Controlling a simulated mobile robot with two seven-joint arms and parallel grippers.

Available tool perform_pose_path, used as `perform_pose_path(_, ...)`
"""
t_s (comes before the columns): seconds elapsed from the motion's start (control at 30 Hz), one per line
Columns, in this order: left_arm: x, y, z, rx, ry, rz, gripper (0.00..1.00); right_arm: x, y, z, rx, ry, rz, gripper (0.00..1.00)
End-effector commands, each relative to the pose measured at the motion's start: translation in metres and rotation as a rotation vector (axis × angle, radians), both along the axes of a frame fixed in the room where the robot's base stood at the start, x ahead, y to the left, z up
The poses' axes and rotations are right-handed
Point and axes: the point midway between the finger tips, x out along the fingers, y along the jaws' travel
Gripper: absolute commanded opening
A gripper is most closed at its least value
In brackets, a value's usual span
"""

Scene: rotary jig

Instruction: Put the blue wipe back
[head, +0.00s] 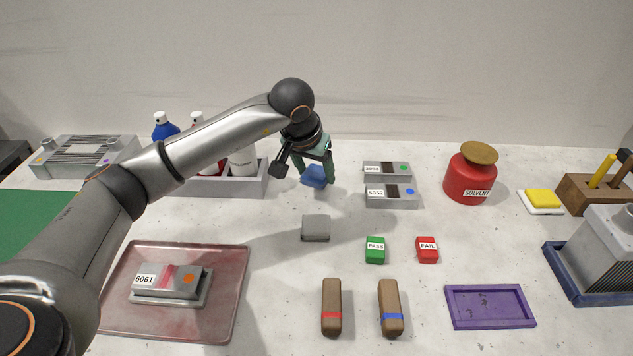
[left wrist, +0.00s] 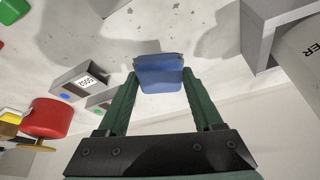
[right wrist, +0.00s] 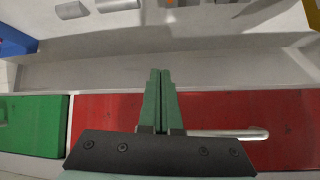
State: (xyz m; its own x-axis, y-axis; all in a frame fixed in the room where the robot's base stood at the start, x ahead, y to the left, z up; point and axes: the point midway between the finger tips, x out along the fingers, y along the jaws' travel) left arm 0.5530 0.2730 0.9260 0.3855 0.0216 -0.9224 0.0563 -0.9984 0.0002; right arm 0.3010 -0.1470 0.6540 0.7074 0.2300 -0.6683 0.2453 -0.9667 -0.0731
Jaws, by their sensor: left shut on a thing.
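The blue wipe (head: 314,177) is between the green fingertips of my left gripper (head: 318,172), above the back middle of the table. The left wrist view shows the blue wipe (left wrist: 160,72) squeezed between both fingertips. Its underside is hidden in the head view. My right gripper (right wrist: 160,76) has its two fingers together with nothing between them; it is outside the head view.
A grey bottle tray (head: 225,186) is left of the wipe, and labelled grey units (head: 388,168) are to its right. A grey block (head: 316,228) lies in front. A red solvent can (head: 468,180) stands further right. A red front with a handle (right wrist: 225,134) is near my right gripper.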

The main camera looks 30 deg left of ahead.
Motion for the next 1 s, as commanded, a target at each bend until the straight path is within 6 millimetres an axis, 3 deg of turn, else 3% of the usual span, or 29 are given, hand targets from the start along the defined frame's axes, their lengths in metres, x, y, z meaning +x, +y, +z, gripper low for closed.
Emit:
perform_pose_path(0.17,0.007,0.001,-0.01,-0.001,0.002,0.002,0.15,-0.001,0.001,-0.001,0.001,0.003,0.0,0.0)
perform_pose_path(0.4,0.007,0.001,-0.039,0.0,0.0,0.001,0.15,-0.002,0.002,0.0,0.002,0.005,0.003,0.0)
perform_pose_path(0.77,0.008,0.001,-0.044,0.001,-0.001,0.001,0.15,-0.003,0.003,-0.005,0.005,0.007,0.004,0.0)
perform_pose_path(0.8,0.008,0.001,-0.043,0.0,-0.001,0.001,0.71,-0.003,0.004,-0.003,0.005,0.008,0.005,0.0)
perform_pose_path(1.0,0.008,0.001,-0.043,0.0,-0.001,0.001,0.93,-0.004,0.005,-0.003,0.007,0.009,0.007,0.0)
